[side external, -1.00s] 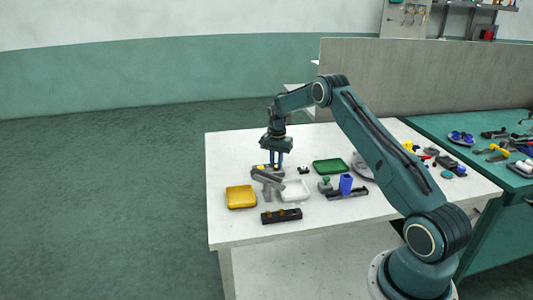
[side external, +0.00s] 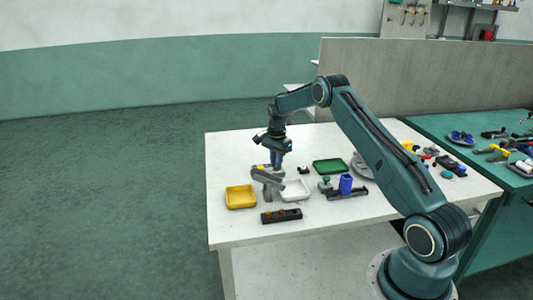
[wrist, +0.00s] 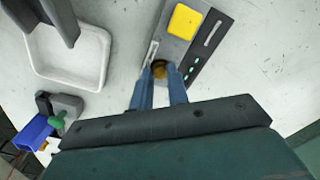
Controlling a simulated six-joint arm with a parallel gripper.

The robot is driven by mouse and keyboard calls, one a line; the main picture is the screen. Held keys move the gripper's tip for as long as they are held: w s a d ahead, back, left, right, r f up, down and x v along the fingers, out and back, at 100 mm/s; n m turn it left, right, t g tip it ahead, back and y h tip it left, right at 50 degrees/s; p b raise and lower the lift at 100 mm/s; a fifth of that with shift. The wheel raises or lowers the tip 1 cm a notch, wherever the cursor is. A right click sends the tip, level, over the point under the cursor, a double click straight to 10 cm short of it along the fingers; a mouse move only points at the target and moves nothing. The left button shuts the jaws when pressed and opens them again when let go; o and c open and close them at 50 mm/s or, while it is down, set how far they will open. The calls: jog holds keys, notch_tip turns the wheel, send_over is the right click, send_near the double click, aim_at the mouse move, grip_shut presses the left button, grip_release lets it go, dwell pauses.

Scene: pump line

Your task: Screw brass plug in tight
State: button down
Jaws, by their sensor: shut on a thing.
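The brass plug (wrist: 159,70) shows in the wrist view between the tips of my gripper (wrist: 160,82). My gripper's blue fingers are shut on it. The plug is at the near left end of a grey fixture (wrist: 204,45) with a yellow square pad (wrist: 185,21), a slot and several small teal marks. How deep the plug sits is hidden by the fingers. In the side external view my gripper (side external: 276,164) points straight down, low over the table, behind a grey bracket-like stand (side external: 268,182) that partly hides the fixture.
A yellow tray (side external: 240,197), a white tray (side external: 293,190) and a green tray (side external: 330,166) lie around the stand. A dark block with brass pieces (side external: 281,216) lies in front. The table's front left is clear.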

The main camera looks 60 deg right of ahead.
jog(key=m, duration=0.4)
jog(key=shift+m, duration=0.3)
dwell(0.3)
jog(key=m, duration=0.4)
jog(key=shift+m, duration=1.2)
jog(key=shift+m, duration=0.3)
jog(key=shift+m, duration=3.2)
jog(key=c, duration=1.6)
grip_release()
